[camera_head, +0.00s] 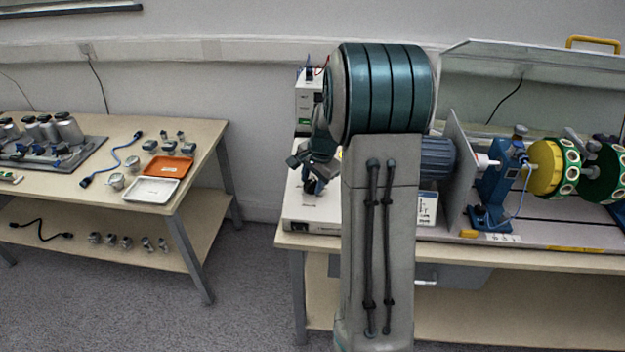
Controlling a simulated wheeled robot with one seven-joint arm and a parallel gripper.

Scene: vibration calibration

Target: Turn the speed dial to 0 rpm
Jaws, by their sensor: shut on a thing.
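The white control unit (300,213) sits at the left end of the right bench, with dark print on its sloping top. My gripper (312,186) points down at this top, partly behind my own arm. Its fingers are shut on a small dark knob, which appears to be the speed dial; the fingers cover most of it. The dial's pointer and scale are too small and hidden to read.
A box with cables (308,98) stands behind my gripper. To the right are a motor (437,158), a blue bearing stand (492,185) and yellow-green discs (553,168) under a raised clear cover. The left table (215,135) holds orange and white trays and sensors.

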